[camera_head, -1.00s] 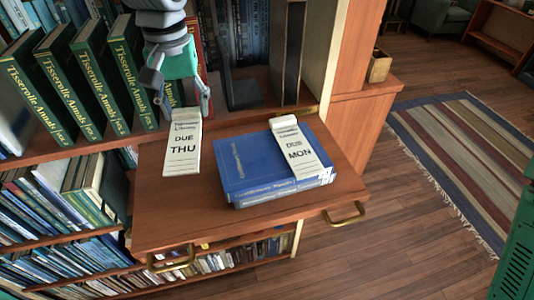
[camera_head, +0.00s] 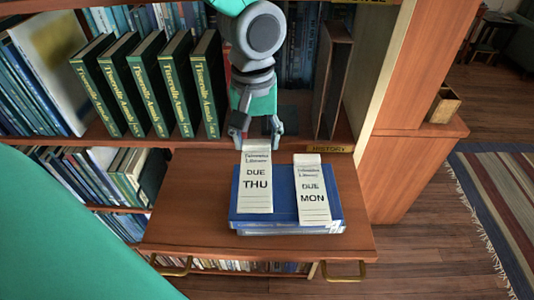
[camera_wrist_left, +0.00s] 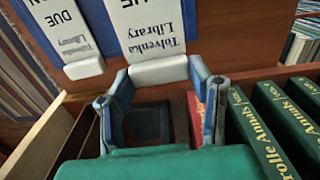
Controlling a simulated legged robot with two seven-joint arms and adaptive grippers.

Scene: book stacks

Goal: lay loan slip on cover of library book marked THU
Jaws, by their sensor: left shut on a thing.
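The white loan slip marked DUE THU (camera_head: 257,184) has a thick white end, and my left gripper (camera_head: 257,140) is shut on that end. The slip lies over the left half of the blue library book (camera_head: 282,210); I cannot tell whether it touches the cover. A second slip marked DUE MON (camera_head: 312,190) lies on the book's right half. In the left wrist view, the fingers (camera_wrist_left: 160,72) flank the thick end of the THU slip (camera_wrist_left: 150,25), and the MON slip (camera_wrist_left: 60,30) is beside it. My right gripper is not in view.
The blue book lies on a reddish wooden pull-out shelf (camera_head: 190,225) with brass handles. Green upright books (camera_head: 150,85) fill the bookcase behind, left of my gripper. A dark upright volume (camera_head: 335,80) stands to its right. The pull-out shelf is bare left of the book.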

